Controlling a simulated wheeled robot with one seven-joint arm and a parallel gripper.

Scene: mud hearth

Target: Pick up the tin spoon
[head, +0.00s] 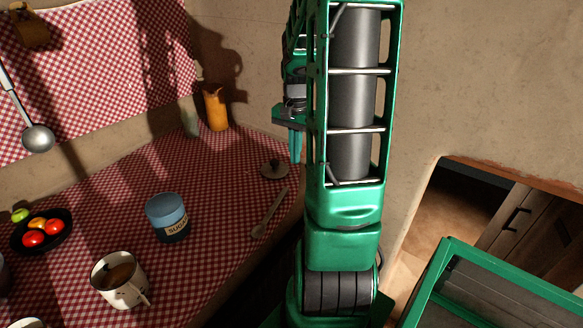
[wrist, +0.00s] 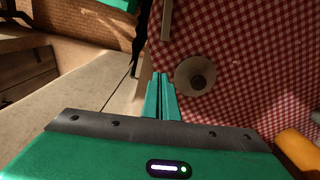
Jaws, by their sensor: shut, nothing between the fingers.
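The tin spoon (head: 270,214) lies on the red checked cloth near the table's right edge, its bowl toward the front. In the wrist view a thin pale strip (wrist: 167,20) at the top, beyond the round lid, looks like part of its handle. My gripper (wrist: 162,80) is shut with nothing between its teal fingers. In the head view my gripper (head: 296,150) hangs farther back than the spoon, partly hidden behind my arm, and is apart from it.
A round knobbed lid (head: 275,169) lies just behind the spoon. A blue sugar tin (head: 168,217), a mug (head: 119,278) and a fruit bowl (head: 67,236) stand to the left. An orange jug (head: 216,108) is at the back. The cloth around the spoon is clear.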

